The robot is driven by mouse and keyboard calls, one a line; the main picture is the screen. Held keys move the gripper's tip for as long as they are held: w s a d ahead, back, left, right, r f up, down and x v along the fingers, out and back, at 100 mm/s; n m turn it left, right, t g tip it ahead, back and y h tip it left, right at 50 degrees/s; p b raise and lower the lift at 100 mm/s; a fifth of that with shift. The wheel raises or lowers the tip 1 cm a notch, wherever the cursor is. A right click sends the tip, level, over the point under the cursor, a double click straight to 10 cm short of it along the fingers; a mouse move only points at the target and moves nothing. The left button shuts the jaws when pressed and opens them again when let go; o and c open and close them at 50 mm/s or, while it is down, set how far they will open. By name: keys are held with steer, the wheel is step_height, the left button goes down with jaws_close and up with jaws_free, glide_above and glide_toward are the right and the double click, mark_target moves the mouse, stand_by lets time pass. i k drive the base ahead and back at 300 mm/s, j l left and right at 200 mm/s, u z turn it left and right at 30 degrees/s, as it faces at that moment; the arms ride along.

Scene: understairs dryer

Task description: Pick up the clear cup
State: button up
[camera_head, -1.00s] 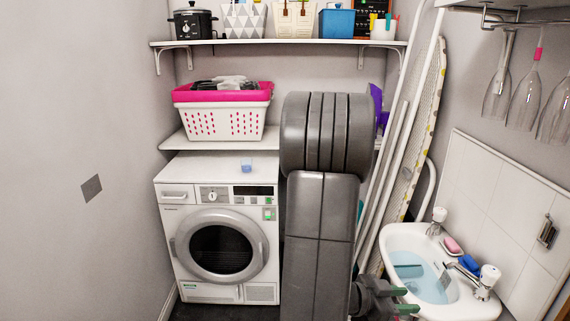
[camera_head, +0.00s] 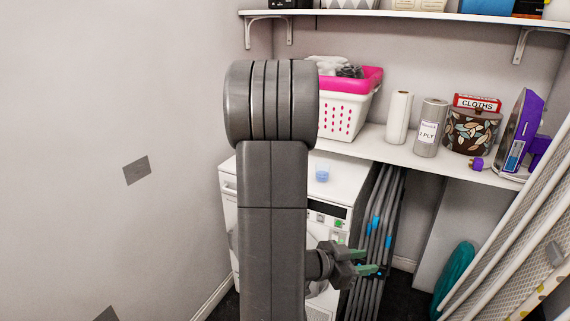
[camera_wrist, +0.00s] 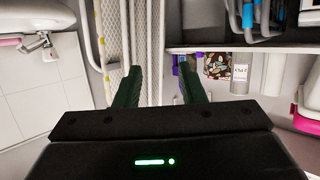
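The clear cup (camera_head: 322,173) is small with a bluish tint and stands on the white top of the dryer (camera_head: 328,190), just right of my arm in the head view. My gripper (camera_head: 368,262) has green fingers and is lower and to the right of the cup, in front of the dryer's right side. It is apart from the cup. In the wrist view my gripper (camera_wrist: 159,72) has its two fingers spread with nothing between them. The cup does not show in the wrist view. My arm hides much of the dryer front.
A pink and white laundry basket (camera_head: 343,110) sits on the shelf behind the cup. Paper rolls (camera_head: 398,117), a leaf-patterned container (camera_head: 472,130) and a purple iron (camera_head: 524,130) stand farther right. Folded grey racks (camera_head: 378,235) lean beside the dryer. White poles and an ironing board fill the right.

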mark_target(322, 172)
steer(key=i+l+u, duration=0.25)
steer(key=u, duration=0.15)
steer(key=i+l+u, duration=0.15)
steer(key=l+u, duration=0.25)
steer(key=i+l+u, duration=0.1)
steer(key=l+u, duration=0.55)
steer(key=l, duration=0.4)
steer(key=i, duration=0.05)
